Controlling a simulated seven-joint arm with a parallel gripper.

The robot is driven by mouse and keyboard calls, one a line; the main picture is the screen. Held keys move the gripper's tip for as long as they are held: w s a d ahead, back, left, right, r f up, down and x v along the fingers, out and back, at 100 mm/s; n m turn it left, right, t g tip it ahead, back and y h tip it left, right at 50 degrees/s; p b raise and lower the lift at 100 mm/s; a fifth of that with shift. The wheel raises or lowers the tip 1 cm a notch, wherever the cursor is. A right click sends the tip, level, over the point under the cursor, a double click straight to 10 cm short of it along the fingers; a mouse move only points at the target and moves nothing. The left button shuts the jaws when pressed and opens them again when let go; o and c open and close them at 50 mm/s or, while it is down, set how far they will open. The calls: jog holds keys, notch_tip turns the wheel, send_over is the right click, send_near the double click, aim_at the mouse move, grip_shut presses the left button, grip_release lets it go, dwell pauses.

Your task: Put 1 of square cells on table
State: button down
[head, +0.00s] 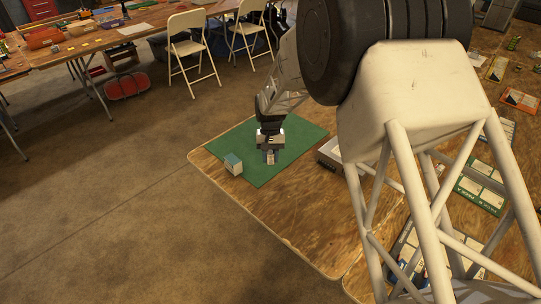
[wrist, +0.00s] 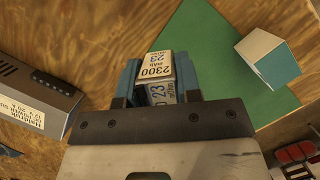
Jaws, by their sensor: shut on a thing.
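My gripper (head: 269,153) is over the green mat on the wooden table, pointing down. In the wrist view, my gripper (wrist: 155,80) is shut on a square cell (wrist: 154,66) with a pale label reading 2300 and 23. The cell sits between the two blue fingers. In the head view the held cell is small, and whether it touches the mat cannot be told.
The green mat (head: 240,136) lies on the wooden table (head: 285,213), with bare wood in front. Folding chairs (head: 190,48) and a cluttered table (head: 125,32) are farther back.

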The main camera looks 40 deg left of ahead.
aim_at(270, 177)
jog(key=shift+f, duration=3.2)
jog(key=shift+f, duration=0.4)
jog(key=c, duration=0.7)
grip_release()
jog(key=shift+c, duration=0.2)
jog(key=shift+v, duration=3.9)
jog(key=shift+d, duration=0.1)
